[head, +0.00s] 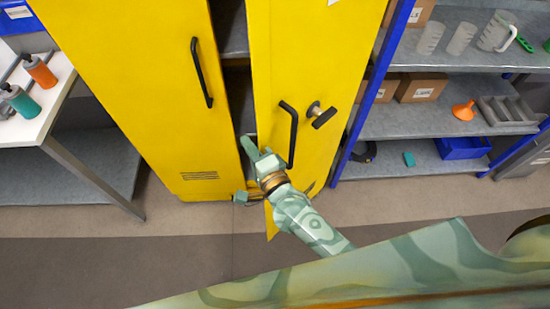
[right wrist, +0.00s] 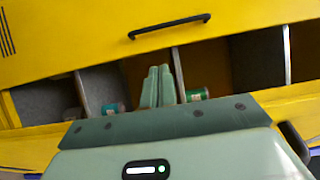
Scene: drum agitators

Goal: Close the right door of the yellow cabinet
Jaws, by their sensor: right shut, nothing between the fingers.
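The yellow cabinet stands in the middle of the head view. Its right door (head: 300,65) stands ajar, with a black handle (head: 290,133) and a lock knob (head: 320,114) on its face. A dark gap with grey shelves (head: 236,85) shows between it and the left door (head: 125,85), which has its own black handle (head: 202,72). My right gripper (head: 257,158) is shut and empty at the gap, by the right door's free edge. I cannot tell if it touches. In the right wrist view its fingers (right wrist: 158,86) show before the shelves. My left gripper is not in view.
A white table (head: 40,115) with orange and green bottles stands at left. A blue-framed shelf rack (head: 425,120) with boxes, jugs and an orange funnel stands at right. Small cans (right wrist: 113,108) sit inside the cabinet. Floor before the cabinet is clear.

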